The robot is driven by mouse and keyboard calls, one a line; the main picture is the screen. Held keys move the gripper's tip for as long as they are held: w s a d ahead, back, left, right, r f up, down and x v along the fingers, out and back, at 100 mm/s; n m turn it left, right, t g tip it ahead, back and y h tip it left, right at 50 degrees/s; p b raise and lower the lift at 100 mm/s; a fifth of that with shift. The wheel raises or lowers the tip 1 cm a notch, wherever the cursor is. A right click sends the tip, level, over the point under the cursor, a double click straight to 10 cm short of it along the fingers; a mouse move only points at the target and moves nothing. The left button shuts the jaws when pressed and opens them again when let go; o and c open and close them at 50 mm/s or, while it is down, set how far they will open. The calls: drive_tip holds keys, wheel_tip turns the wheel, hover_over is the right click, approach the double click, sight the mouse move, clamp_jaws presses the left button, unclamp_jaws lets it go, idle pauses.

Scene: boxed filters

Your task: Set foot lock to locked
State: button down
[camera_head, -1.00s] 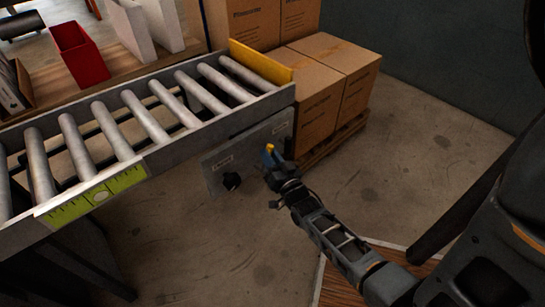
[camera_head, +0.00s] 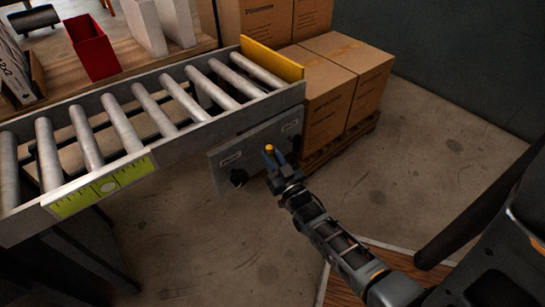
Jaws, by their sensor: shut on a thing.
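A grey panel (camera_head: 222,174) hangs under the right end of the roller conveyor. It carries two small pale labels, one left and one right, too small to read. A black knob (camera_head: 239,177) sits at its lower left. My gripper (camera_head: 272,157) is in front of the panel, right of the knob. Its bluish fingers are shut on a small yellow-tipped piece (camera_head: 269,148), which looks like the foot lock's lever. The fingers hide the lower part of this piece, and I cannot tell where it joins the panel.
The conveyor (camera_head: 150,155) has metal rollers, a yellow end stop (camera_head: 272,58) and a green scale strip (camera_head: 100,190). Cardboard boxes (camera_head: 345,75) stand on a pallet (camera_head: 325,150) just right of the panel. A red bin (camera_head: 92,48) is behind. Floor in front is clear.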

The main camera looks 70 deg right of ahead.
drive_tip(key=c, duration=1)
unclamp_jaws()
drive_tip(key=shift+o, duration=0.2)
drive_tip(key=p+v, duration=0.1)
drive_tip(key=v, duration=0.6)
drive_tip(key=shift+s+a+p, duration=0.3)
drive_tip(key=shift+p, duration=0.05)
drive_tip(key=shift+f, duration=0.1)
